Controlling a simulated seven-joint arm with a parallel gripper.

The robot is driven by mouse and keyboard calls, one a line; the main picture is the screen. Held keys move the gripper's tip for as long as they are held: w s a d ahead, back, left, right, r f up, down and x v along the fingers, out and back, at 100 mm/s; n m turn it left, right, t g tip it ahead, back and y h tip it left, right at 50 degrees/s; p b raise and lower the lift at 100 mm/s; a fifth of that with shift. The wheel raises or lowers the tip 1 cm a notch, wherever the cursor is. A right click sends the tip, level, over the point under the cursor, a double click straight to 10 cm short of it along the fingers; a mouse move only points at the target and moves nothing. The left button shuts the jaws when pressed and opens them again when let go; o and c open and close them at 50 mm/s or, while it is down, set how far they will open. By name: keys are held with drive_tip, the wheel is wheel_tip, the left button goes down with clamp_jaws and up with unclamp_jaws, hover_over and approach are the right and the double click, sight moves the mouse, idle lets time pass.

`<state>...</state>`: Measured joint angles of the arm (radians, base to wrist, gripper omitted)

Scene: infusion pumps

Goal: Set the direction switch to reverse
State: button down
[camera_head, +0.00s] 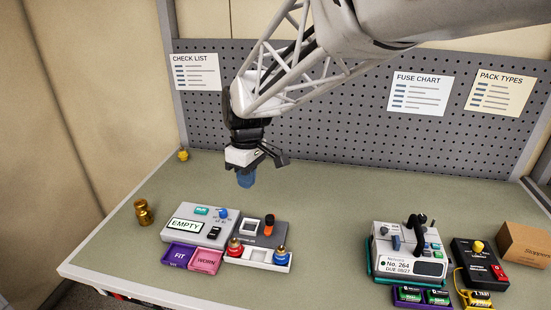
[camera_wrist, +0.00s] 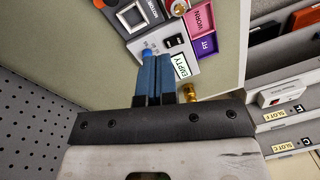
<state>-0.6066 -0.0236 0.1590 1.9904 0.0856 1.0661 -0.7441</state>
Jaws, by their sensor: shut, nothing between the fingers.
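My gripper (camera_head: 246,178) is shut and empty, its blue fingers pointing down above the back of the left grey unit (camera_head: 173,237). In the wrist view the shut fingers (camera_wrist: 153,78) lie side by side, overlapping the near edge of that unit. The unit has an "EMPTY" display (camera_head: 185,225), a blue knob (camera_head: 222,214) and a black rocker switch (camera_head: 214,232). The knob also shows just past the fingertips in the wrist view (camera_wrist: 148,53); contact cannot be told. The right unit (camera_head: 409,252), marked No. 264, has a blue switch and black levers. No direction label is readable.
Purple FIT (camera_head: 180,256) and pink WORN (camera_head: 206,261) trays lie in front of the left unit. A brass weight (camera_head: 143,212) stands left. A black box with a yellow knob (camera_head: 480,262) and a cardboard box (camera_head: 523,245) are right.

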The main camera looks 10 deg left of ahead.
sight(214, 232)
drive_tip(key=a+f+n, duration=0.3)
drive_tip(key=a, duration=0.7)
drive_tip(key=shift+a+f+g, duration=0.2)
drive_tip(key=shift+a+g, duration=0.1)
drive_tip(key=shift+a, duration=0.05)
drive_tip(key=shift+s+f, duration=0.1)
drive_tip(key=f, duration=0.4)
drive_tip(key=s+f, duration=0.1)
drive_tip(key=f, duration=0.4)
drive_tip(key=s+f, duration=0.1)
drive_tip(key=f, duration=0.3)
drive_tip(key=shift+f, duration=0.35)
drive_tip(key=shift+f, duration=0.2)
drive_tip(key=shift+w+r, duration=0.1)
drive_tip(key=shift+w, duration=0.05)
drive_tip(key=shift+w+r, duration=0.25)
drive_tip(key=shift+w, duration=0.3)
drive_tip(key=shift+r, duration=0.1)
